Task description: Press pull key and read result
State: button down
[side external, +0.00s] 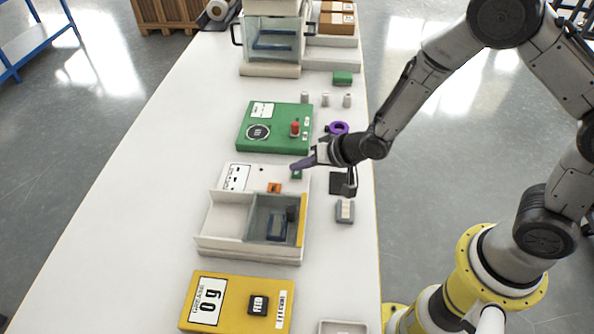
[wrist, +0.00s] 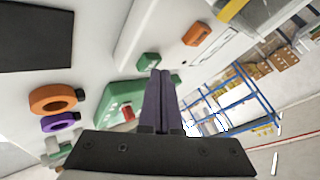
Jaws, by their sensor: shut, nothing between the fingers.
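A white tester (side external: 218,218) with a clear-covered compartment and a yellow edge stands mid-table. On its back strip are a white label panel (side external: 236,177), too small to read, an orange key (side external: 274,188) and a green key (side external: 296,174). I cannot tell which one is the pull key. My gripper (side external: 293,167) is above the strip, beside the green key in the picture, with its purple fingers together and empty. In the wrist view the shut fingers (wrist: 161,72) reach up near the green key (wrist: 148,60); the orange key (wrist: 198,28) is farther right. Contact cannot be told.
A green device (side external: 285,115) with a red button stands behind the tester. A yellow scale (side external: 190,315) reading 0 g is in front. A purple ring (side external: 339,128) and small grey holder (side external: 345,211) lie right. The table's left side is clear.

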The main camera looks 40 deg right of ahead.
aim_at(301, 174)
jog(key=shift+f, duration=0.4)
dwell(0.5)
jog(key=shift+r, duration=0.9)
jog(key=shift+r, duration=2.55)
